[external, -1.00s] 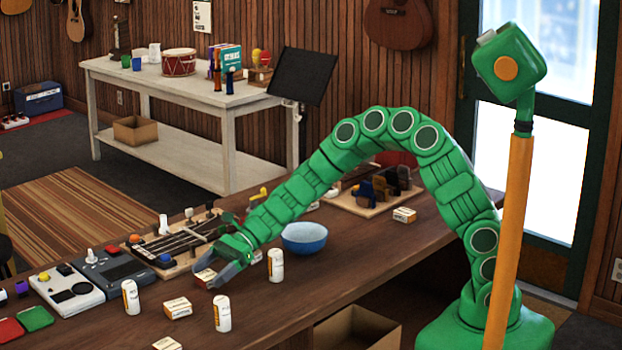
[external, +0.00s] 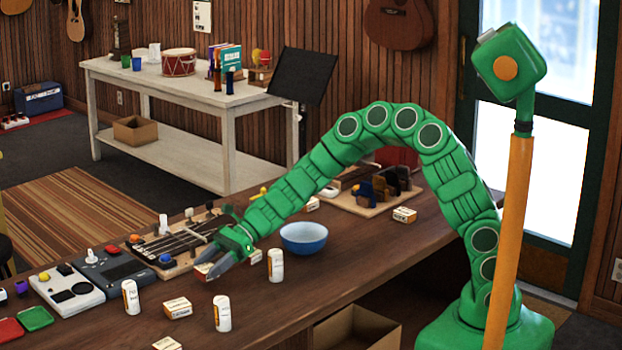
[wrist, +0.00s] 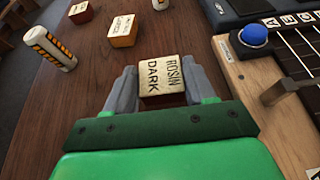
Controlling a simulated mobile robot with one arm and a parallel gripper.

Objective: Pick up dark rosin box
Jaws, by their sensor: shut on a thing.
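The dark rosin box (wrist: 161,80) is a small box with a cream top reading "ROSIN DARK" and reddish-brown sides. In the wrist view it sits between the two grey fingers of my gripper (wrist: 160,88), which are shut on it. In the external view my gripper (external: 210,268) is low over the counter beside the fretboard board, and the box (external: 203,269) is mostly hidden by the fingers. The box appears slightly above the counter.
White cylinders (external: 131,297) (external: 222,313) (external: 276,265) stand nearby, with other small boxes (external: 178,308) around them. A blue bowl (external: 304,239) is to the right. The fretboard board (external: 180,245) and grey device (external: 112,268) lie behind. An open cardboard box (external: 357,330) is below the counter's front.

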